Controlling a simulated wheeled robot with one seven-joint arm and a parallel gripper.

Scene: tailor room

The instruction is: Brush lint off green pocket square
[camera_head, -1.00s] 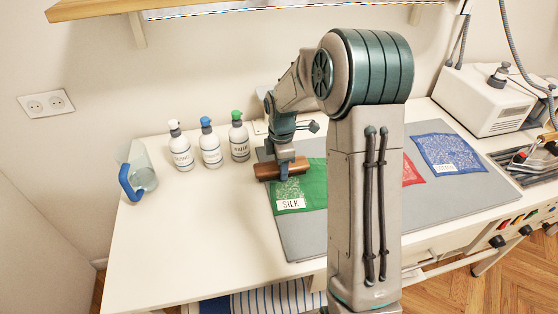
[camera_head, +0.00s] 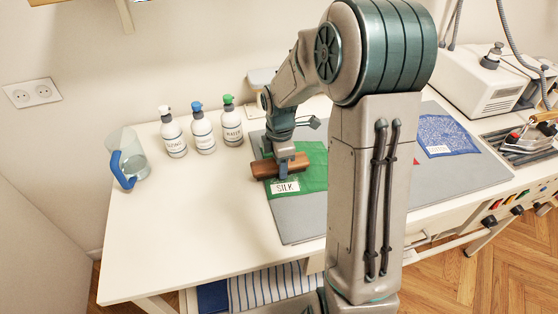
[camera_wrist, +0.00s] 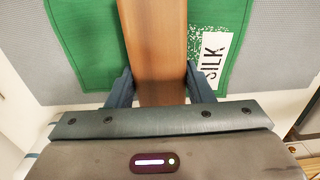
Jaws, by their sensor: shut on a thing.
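My gripper (camera_head: 285,166) is shut on a brown wooden brush (camera_head: 262,168), held crosswise over the green pocket square (camera_head: 313,160). In the wrist view the brush (camera_wrist: 152,40) lies between my fingers (camera_wrist: 158,80), with green cloth (camera_wrist: 82,45) on both sides. The square has a white SILK label (camera_head: 286,187). White specks of lint (camera_wrist: 208,14) show beside the label (camera_wrist: 213,60) in the wrist view. The brush hides part of the cloth under it. I cannot tell whether its bristles touch the cloth.
The grey mat (camera_head: 300,228) also bears a blue square (camera_head: 446,135) and a mostly hidden red one (camera_head: 416,161). Three spray bottles (camera_head: 202,135) and a jug with a blue handle (camera_head: 127,160) stand at left. The table's front left (camera_head: 200,220) is clear.

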